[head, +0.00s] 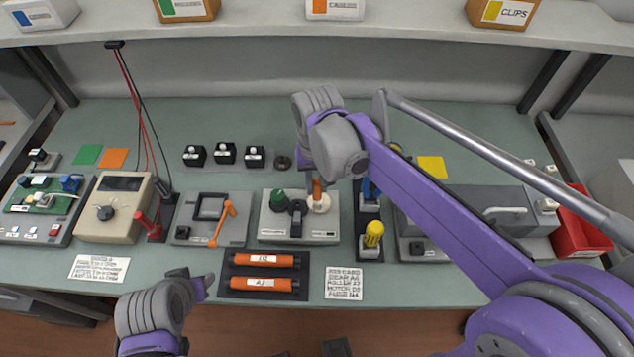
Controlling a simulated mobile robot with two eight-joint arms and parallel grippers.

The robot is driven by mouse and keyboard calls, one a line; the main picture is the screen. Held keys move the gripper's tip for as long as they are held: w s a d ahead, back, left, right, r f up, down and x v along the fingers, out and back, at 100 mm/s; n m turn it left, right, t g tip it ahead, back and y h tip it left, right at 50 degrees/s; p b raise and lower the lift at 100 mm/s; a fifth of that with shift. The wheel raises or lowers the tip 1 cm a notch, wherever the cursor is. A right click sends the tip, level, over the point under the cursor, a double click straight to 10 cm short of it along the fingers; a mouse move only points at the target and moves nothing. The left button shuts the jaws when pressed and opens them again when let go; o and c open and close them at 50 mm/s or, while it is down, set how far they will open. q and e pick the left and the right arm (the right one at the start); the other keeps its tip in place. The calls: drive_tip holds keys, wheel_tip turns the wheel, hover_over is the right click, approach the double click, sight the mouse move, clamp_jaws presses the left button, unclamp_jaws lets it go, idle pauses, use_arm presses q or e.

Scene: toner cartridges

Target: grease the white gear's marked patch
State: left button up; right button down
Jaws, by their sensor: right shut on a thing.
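The white gear (319,204) sits at the right of a grey gear stand (270,236), beside a dark gear (297,208) and a green gear (278,199). My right gripper (316,178) is above the white gear, its fingers mostly hidden by my wrist. It is shut on a slim orange thing (317,190), which points down at the white gear; I cannot tell whether it touches. The marked patch cannot be made out. My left gripper (204,284) is low at the front edge of the table, away from the gears; its jaw opening is unclear.
A dark rack right of the stand holds a yellow-topped thing (373,234) and a blue one (370,190). Two orange cartridges (264,259) lie on a dark mat in front. A crank unit (209,220) stands to the left. A grey machine (470,207) and red bin (580,232) are right.

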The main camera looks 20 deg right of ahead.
drive_tip(key=shift+w+d, duration=0.15)
drive_tip(key=shift+w, duration=0.05)
drive_tip(key=shift+s+a, duration=0.2)
drive_tip(key=shift+s, duration=0.15)
drive_tip(key=shift+w+d, duration=0.2)
drive_tip(key=shift+w, duration=0.15)
drive_tip(key=shift+s+a, duration=0.25)
drive_tip(key=shift+s, duration=0.1)
drive_tip(key=shift+w+d, duration=0.25)
drive_tip(key=shift+w, duration=0.1)
idle(1.1)
use_arm(q)
drive_tip(key=shift+r, duration=0.1)
use_arm(e)
drive_tip(key=shift+w+r+p, duration=0.1)
drive_tip(key=shift+r+p, duration=1.7)
drive_tip(key=shift+r, duration=1.75)
use_arm(q)
drive_tip(key=shift+t, duration=0.3)
drive_tip(key=r, duration=0.1)
drive_tip(key=w+r, duration=0.1)
drive_tip(key=r, duration=0.1)
drive_tip(key=w+r, duration=0.1)
drive_tip(key=r, duration=0.1)
drive_tip(key=shift+w, duration=0.2)
use_arm(e)
drive_tip(key=shift+f, duration=0.1)
use_arm(q)
drive_tip(key=shift+s, duration=0.15)
